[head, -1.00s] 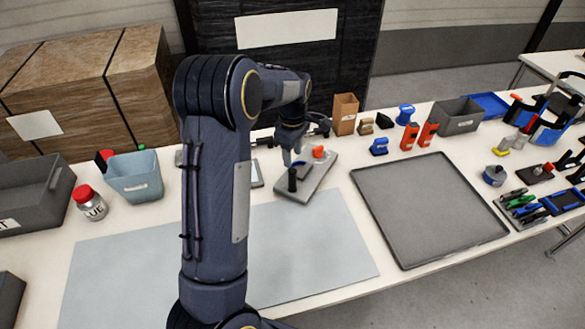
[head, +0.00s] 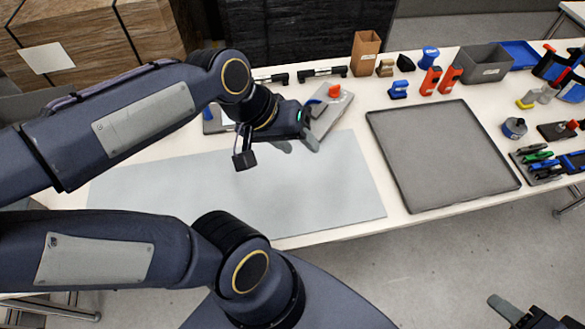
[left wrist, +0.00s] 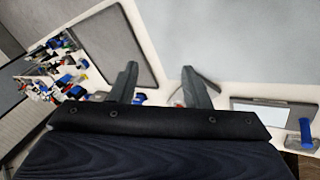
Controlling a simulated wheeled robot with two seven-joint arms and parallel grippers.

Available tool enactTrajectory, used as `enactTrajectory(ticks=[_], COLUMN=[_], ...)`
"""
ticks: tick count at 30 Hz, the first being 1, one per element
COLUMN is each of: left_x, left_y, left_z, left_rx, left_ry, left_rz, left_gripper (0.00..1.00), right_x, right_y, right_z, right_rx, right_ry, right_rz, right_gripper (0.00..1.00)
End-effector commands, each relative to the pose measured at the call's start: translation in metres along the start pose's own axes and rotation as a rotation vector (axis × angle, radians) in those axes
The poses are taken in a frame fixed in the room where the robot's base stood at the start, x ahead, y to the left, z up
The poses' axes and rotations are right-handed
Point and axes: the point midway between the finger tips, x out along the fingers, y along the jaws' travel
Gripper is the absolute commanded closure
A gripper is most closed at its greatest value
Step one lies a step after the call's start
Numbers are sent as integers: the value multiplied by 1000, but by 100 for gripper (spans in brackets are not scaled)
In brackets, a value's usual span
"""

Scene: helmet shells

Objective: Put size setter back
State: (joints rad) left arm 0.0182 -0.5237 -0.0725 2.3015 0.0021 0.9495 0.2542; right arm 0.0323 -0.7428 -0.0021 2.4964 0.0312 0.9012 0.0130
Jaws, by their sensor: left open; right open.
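I cannot tell for sure which thing is the size setter. A grey plate with a red-orange knob (head: 334,90) and a blue part beside it lies at the back of the pale blue mat (head: 330,190), partly hidden by my left gripper. My left gripper (head: 296,146) is open and empty, just in front of this plate and above the mat's back edge. In the left wrist view its two fingers (left wrist: 160,88) stand apart with nothing between them. My right gripper (head: 522,312) is open at the bottom right corner, beyond the table's front edge, partly cut off.
A large grey tray (head: 440,150) lies empty right of the mat. Behind it stand a brown box (head: 366,52), red clamps (head: 440,80), a blue part (head: 398,90) and a grey bin (head: 483,65). A pen holder (head: 540,160) is at the right. The mat is clear.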

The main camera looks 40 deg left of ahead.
Motion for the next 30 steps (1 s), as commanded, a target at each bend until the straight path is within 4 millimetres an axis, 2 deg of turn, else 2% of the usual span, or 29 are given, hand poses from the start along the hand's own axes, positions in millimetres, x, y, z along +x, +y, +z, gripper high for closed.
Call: enactTrajectory(ticks=[1, 3, 7, 30], left_x=[0, 3, 8, 9], left_y=[0, 0, 0, -1], left_z=[17, 34, 52, 55], left_rx=[74, 162, 259, 283], left_ry=[24, 44, 66, 70], left_rz=[11, 19, 22, 22], left_gripper=[57, 57, 57, 57], right_x=[0, 0, 0, 0], right_y=[0, 0, 0, 0], right_z=[0, 0, 0, 0], right_rx=[0, 0, 0, 0], right_ry=[0, 0, 0, 0], right_rz=[0, 0, 0, 0], right_gripper=[54, 54, 54, 54])
